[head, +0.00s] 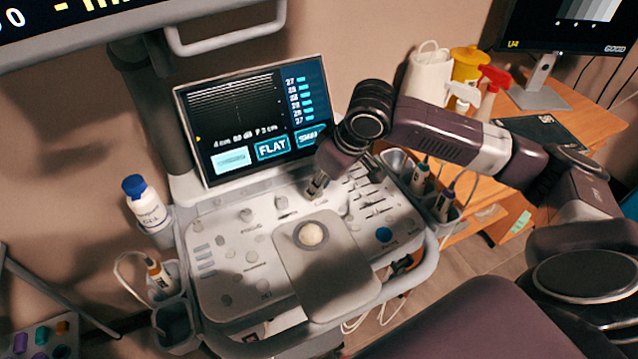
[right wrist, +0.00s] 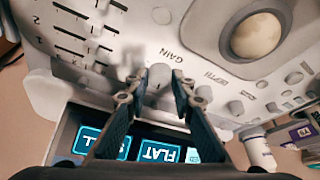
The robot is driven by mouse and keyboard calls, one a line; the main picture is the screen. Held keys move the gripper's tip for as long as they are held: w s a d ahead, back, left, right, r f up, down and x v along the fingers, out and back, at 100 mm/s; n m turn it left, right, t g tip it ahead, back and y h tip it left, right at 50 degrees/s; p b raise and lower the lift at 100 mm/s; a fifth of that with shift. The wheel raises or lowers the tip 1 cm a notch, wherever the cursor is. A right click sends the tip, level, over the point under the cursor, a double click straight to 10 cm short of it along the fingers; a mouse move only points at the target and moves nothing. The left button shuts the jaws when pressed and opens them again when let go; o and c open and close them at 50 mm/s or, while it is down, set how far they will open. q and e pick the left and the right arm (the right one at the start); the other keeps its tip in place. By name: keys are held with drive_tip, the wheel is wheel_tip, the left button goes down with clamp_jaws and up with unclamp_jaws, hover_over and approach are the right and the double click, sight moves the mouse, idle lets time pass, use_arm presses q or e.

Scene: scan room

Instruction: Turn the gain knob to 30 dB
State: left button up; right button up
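The gain knob (right wrist: 158,82) is a small grey knob beside the word GAIN on the pale console in the right wrist view. My right gripper (right wrist: 158,88) points at the panel with one finger on each side of the knob. The fingers are apart, and I see no clear contact with it. In the head view my right gripper (head: 316,187) is low over the panel below the screen and hides the knob. The console screen (head: 257,118) shows a dB figure in small text that I cannot read surely. My left gripper is out of view.
The console (head: 215,290) carries a trackball (head: 311,234), sliders and other knobs close around. A gel bottle (head: 146,203) stands at its left. Probes (head: 421,175) sit in holders at its right. A wooden desk (head: 590,125) with spray bottles stands behind my right arm.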

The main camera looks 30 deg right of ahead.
clamp_jaws()
drive_tip(key=shift+r+p, duration=0.2)
drive_tip(key=shift+p, duration=0.4)
drive_tip(key=n+p, duration=0.2)
drive_tip(key=p, duration=0.2)
drive_tip(key=n+g+y+p, duration=0.1)
drive_tip(key=n+p, duration=0.2)
drive_tip(key=p, duration=0.1)
drive_tip(key=shift+w+d+r+n+y, duration=0.15)
drive_tip(key=shift+d+n+y, duration=0.05)
drive_tip(key=shift+n+y, duration=0.1)
drive_tip(key=n+g+p, duration=0.1)
drive_tip(key=n, duration=0.1)
drive_tip(key=shift+w+n+y, duration=0.15)
drive_tip(key=shift+n+y, duration=0.15)
drive_tip(key=shift+y, duration=0.1)
drive_tip(key=shift+w+d+f+n+g+p, duration=0.1)
drive_tip(key=shift+f+n+g+p, duration=0.15)
drive_tip(key=shift+n, duration=0.6)
drive_tip(key=shift+n+g+p, duration=0.15)
drive_tip(key=shift+n+g, duration=0.2)
drive_tip(key=shift+n, duration=0.5)
drive_tip(key=o, duration=0.8)
unclamp_jaws()
